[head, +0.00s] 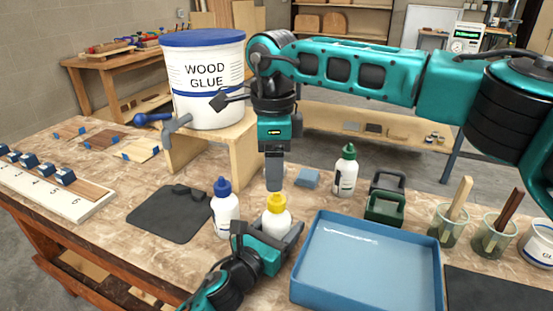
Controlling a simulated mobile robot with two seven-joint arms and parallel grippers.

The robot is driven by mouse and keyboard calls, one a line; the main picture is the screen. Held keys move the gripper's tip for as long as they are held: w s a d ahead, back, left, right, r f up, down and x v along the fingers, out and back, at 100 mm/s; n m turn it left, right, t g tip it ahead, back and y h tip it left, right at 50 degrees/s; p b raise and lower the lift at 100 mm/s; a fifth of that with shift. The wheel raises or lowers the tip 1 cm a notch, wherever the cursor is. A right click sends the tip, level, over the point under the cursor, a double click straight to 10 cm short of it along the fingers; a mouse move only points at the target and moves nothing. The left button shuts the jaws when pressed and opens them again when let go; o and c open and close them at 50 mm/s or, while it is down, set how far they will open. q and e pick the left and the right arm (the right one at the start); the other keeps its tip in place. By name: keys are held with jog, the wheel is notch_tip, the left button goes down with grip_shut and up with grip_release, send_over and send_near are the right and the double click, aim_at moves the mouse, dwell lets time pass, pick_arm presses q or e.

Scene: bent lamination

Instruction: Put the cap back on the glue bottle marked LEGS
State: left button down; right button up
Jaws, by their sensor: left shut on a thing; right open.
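A white bottle (275,222) with a yellow cap (277,202) stands upright near the table's middle. The yellow cap sits at the bottle's top; I cannot tell how firmly it is seated. My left gripper (277,236) is shut around the bottle's lower body. My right gripper (274,186) points straight down just over the yellow cap, open, its fingers seen edge-on. A white bottle with a blue cap (222,187) stands to the left. A white bottle with a green cap (348,151) stands behind to the right. No LEGS marking is readable on any bottle.
A blue tray (366,225) lies right of the held bottle. A wood glue bucket (209,95) stands on a wooden stand behind left. A dark mat (165,214) lies left. Cups (492,241) with sticks and a green-black holder (386,206) stand right.

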aim_at(277, 196)
jog(key=n, duration=0.6)
jog(key=shift+r, duration=0.15)
jog(key=n, duration=0.3)
jog(key=shift+d+r, duration=0.1)
jog(key=n, duration=0.4)
jog(key=shift+w+r, duration=0.1)
jog(key=n, duration=0.4)
jog(key=shift+d+r+n, duration=0.15)
jog(key=shift+n, duration=0.15)
jog(key=shift+f, duration=4.05)
jog(key=shift+c, duration=0.4)
